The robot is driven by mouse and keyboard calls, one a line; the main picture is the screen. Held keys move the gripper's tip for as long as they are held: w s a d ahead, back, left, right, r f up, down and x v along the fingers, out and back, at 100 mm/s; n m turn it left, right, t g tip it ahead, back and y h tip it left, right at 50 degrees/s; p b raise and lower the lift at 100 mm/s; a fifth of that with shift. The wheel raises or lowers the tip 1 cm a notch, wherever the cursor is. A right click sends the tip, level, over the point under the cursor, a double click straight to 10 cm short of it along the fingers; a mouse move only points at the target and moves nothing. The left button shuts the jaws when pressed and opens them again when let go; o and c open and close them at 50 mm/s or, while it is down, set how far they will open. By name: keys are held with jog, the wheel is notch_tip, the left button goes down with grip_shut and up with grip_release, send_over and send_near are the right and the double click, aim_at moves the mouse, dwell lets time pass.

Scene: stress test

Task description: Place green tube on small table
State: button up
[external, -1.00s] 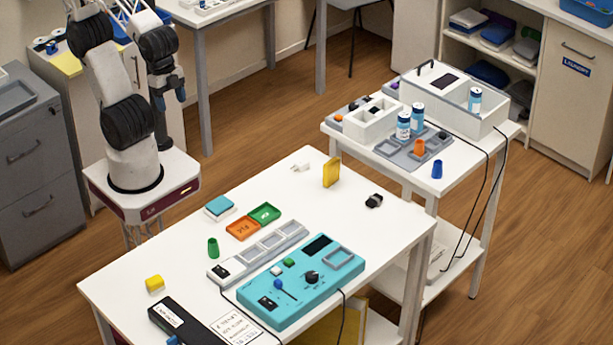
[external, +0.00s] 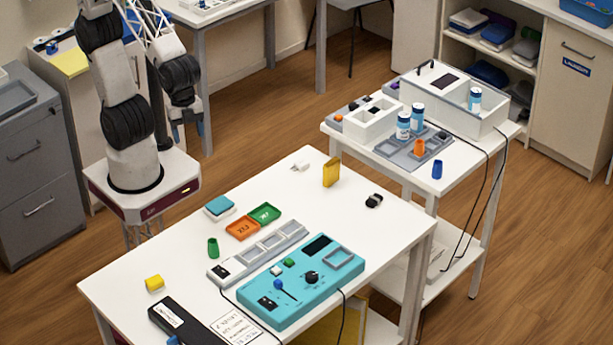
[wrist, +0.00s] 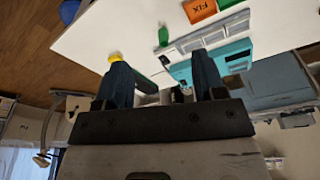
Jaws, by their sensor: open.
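The green tube (external: 213,248) stands upright on the large white table (external: 130,291), left of the grey tray strip. It also shows in the wrist view (wrist: 163,37), beyond my fingers. The small table (external: 464,167) stands to the right of the large one and holds a white box, bottles and small tubes. My gripper (external: 190,133) is at the upper left in the external view, well away from the green tube. In the wrist view its two dark fingers (wrist: 162,80) are spread apart with nothing between them.
Near the tube lie a yellow piece (external: 154,283), an orange tray (external: 242,229), a green tray (external: 265,213) and a teal control panel (external: 330,262). A yellow block (external: 332,172) stands at the back.

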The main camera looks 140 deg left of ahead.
jog(key=w+d+f+m, duration=0.3)
jog(key=w+f, duration=0.4)
jog(key=w, duration=0.2)
jog(key=m+g, duration=0.1)
jog(key=m, duration=0.3)
send_over(213, 248)
jog(key=s+a, duration=0.1)
notch_tip(213, 248, down, 12)
jog(key=shift+s+a+h, duration=0.15)
jog(key=shift+h, duration=0.15)
jog(key=shift+f, duration=1.2)
jog(key=shift+d+f, duration=0.15)
jog(key=shift+f, duration=1.15)
jog(key=shift+d+f, duration=0.1)
jog(key=shift+f, duration=1.2)
